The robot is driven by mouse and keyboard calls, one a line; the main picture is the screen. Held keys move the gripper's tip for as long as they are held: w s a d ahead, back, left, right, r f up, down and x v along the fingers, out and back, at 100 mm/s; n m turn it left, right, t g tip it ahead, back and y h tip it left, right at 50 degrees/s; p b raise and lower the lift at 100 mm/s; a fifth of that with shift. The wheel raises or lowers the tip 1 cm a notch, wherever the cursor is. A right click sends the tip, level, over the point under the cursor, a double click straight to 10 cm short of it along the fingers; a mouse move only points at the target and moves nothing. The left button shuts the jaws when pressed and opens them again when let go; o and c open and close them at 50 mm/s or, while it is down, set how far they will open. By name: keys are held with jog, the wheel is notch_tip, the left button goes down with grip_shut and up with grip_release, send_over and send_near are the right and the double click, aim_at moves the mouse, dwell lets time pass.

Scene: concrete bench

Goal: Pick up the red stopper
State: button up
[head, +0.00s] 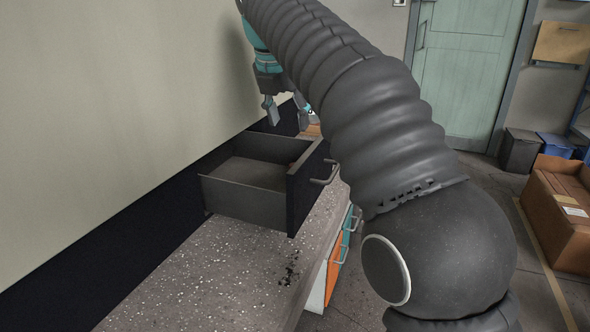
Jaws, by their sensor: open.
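Nothing shows between the fingers.
The drawer juts out over the speckled concrete bench (205,288), its handle (325,175) facing right. A cardboard box (555,222), a blue bin (556,146) and a green door (466,70) stand to the right.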

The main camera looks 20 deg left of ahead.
jog(key=shift+n, duration=0.3)
jog(key=x, duration=0.4)
jog(key=b+x, duration=0.1)
jog(key=x, duration=0.4)
jog(key=a+x, duration=0.1)
jog(key=x, duration=0.3)
jog(key=shift+f+b, duration=0.35)
jog(key=c, duration=0.9)
